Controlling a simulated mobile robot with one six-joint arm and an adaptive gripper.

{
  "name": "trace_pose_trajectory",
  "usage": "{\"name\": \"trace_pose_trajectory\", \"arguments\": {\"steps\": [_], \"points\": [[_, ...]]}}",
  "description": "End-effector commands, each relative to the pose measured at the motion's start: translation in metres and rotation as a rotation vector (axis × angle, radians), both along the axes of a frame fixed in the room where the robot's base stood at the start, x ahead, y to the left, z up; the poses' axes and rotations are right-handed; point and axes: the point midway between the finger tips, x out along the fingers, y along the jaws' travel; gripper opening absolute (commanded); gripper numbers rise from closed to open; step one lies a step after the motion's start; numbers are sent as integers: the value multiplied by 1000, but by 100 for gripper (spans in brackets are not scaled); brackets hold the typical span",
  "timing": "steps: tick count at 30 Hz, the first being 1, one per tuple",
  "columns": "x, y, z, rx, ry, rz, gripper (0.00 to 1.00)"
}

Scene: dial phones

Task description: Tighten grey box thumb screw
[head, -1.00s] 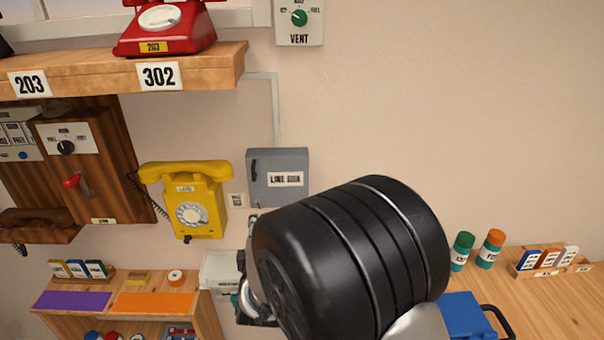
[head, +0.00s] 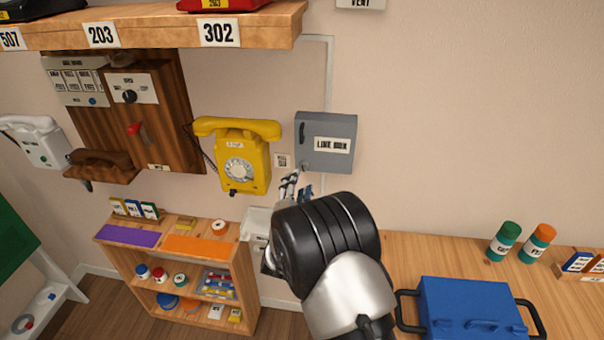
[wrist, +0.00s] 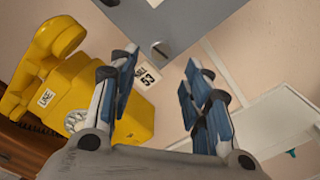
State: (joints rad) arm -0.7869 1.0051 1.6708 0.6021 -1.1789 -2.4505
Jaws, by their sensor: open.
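The grey box (head: 326,143), labelled "LINE BOX", is mounted on the wall in the head view, right of the yellow phone. Its thumb screw (wrist: 161,50) shows in the wrist view as a round grey knob with a slot at the box's lower edge. In the head view my gripper (head: 295,187) is just below the box, partly hidden by my wrist.
The yellow phone (head: 238,155) hangs close to the left of my gripper. A white tray (wrist: 275,120) lies at the right in the wrist view. A blue case (head: 470,310) stands on the counter.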

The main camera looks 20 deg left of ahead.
Motion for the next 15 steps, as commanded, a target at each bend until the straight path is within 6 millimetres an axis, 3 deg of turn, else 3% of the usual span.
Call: {"name": "trace_pose_trajectory", "arguments": {"steps": [6, 15], "points": [[44, 9, -1, 1, -1, -2, 44], [70, 16, 0, 0, 1, -1, 44]]}}
